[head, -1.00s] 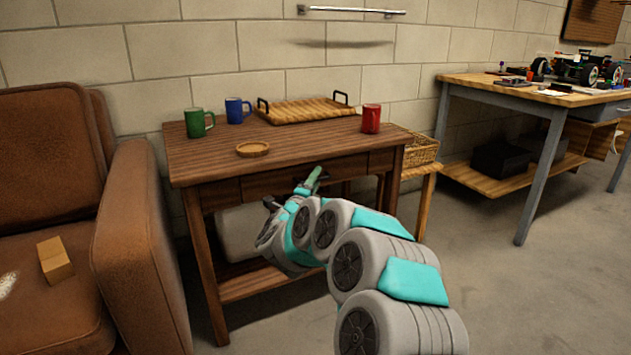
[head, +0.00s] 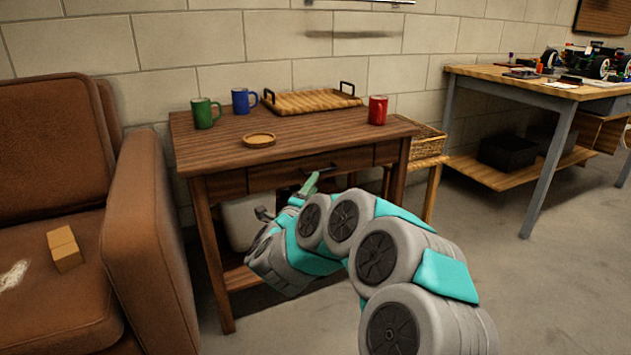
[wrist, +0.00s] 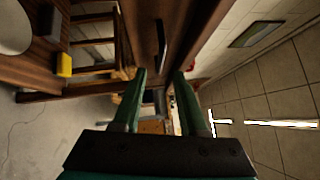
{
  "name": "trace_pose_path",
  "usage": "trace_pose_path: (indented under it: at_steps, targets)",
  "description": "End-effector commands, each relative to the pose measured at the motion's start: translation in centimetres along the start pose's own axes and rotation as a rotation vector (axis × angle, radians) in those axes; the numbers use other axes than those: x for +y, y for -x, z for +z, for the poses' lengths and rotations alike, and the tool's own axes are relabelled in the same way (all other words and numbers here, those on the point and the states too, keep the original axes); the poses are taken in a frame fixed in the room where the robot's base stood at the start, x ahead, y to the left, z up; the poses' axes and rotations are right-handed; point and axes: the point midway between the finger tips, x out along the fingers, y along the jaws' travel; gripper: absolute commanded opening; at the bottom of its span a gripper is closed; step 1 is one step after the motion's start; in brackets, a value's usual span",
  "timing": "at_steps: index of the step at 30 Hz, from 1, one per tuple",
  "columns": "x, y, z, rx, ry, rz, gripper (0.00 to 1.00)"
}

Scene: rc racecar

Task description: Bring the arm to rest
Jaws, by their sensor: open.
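My gripper (head: 288,200) is in front of the wooden table (head: 220,155), near its drawer front, below the tabletop. In the wrist view my gripper (wrist: 160,85) shows two green fingers spread apart with nothing between them. The drawer handle (wrist: 160,45) appears beyond the fingers, apart from them. My arm reaches in from the lower right of the head view, bent, with its grey and teal links in sight.
On the table are a green mug (head: 203,113), a blue mug (head: 241,101), a red mug (head: 377,110), a round wooden coaster (head: 259,140) and a tray (head: 310,102). An armchair (head: 145,230) stands left; a workbench (head: 500,75) stands right. Floor at right is clear.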

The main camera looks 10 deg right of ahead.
Motion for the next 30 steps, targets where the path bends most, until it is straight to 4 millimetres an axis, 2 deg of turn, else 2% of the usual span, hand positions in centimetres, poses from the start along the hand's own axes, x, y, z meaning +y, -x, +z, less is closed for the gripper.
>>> trace_pose_path:
  at_steps: [10,16,19,23,26,30]
  targets:
    - [-0.1,0.1,0.5,-0.027,0.008,0.019,0.42]
    - [-1.5,1.4,4.1,-0.234,0.086,0.136,0.42]
    - [-2.2,3.5,6.1,-0.392,0.171,0.208,0.42]
    - [-3.0,7.1,7.6,-0.59,0.307,0.283,0.42]
    - [-3.0,10.5,7.7,-0.74,0.432,0.339,0.42]
    - [-2.4,15.8,5.9,-0.933,0.624,0.416,0.42]
